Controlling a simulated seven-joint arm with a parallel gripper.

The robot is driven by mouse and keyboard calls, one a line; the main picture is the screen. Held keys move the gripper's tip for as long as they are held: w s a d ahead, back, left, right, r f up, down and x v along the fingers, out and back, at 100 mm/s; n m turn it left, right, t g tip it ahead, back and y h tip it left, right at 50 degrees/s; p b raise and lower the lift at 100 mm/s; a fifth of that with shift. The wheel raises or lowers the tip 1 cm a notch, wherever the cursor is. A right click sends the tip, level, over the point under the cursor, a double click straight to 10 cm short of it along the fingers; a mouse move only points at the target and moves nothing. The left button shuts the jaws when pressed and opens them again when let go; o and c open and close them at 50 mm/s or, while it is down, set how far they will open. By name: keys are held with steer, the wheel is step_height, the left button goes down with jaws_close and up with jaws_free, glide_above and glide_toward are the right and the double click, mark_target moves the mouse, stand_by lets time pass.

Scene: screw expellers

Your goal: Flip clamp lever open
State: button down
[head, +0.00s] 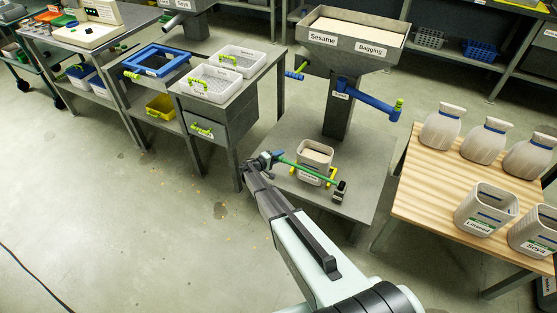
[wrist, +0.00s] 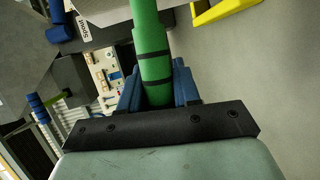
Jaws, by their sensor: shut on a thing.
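The clamp lever is a long green bar (head: 300,167) running across the front of a white bin (head: 314,158), from my gripper on the left to a dark block (head: 340,190) on the right. My gripper (head: 267,158) is shut on the lever's left end. In the wrist view the green lever (wrist: 153,55), with dark bands, sits between my blue finger pads (wrist: 157,88). The bin is filled with pale material and stands upright between yellow holders (head: 331,177). The lever hides part of the bin's front.
A hopper labelled Sesame and Bagging (head: 352,40) stands on a post behind the bin, with a blue arm (head: 368,98) reaching right. A wooden table (head: 425,185) at right holds sacks and labelled bins. A bench with white trays (head: 211,82) is at left.

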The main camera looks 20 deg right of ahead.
steer(key=s+d+r+m+t+y, duration=0.1)
steer(key=s+d+r+m+y, duration=0.2)
steer(key=r, duration=0.8)
steer(key=s+d+r+m+t, duration=0.15)
steer(key=s+d+r, duration=0.25)
steer(key=r, duration=0.7)
steer(key=s+d+r+m+t+y, duration=0.1)
steer(key=s+d+r+m+y, duration=0.1)
steer(key=s+d+r, duration=0.3)
steer(key=s+d+r+m+t+y, duration=0.1)
steer(key=s+d+r+m, duration=0.3)
steer(key=s+d, duration=0.7)
steer(key=shift+s+d+r+m+t+y, duration=0.35)
steer(key=shift+s+r+y, duration=0.05)
steer(key=shift+r+y, duration=0.1)
steer(key=shift+s+d, duration=0.1)
steer(key=c, duration=0.9)
jaws_free()
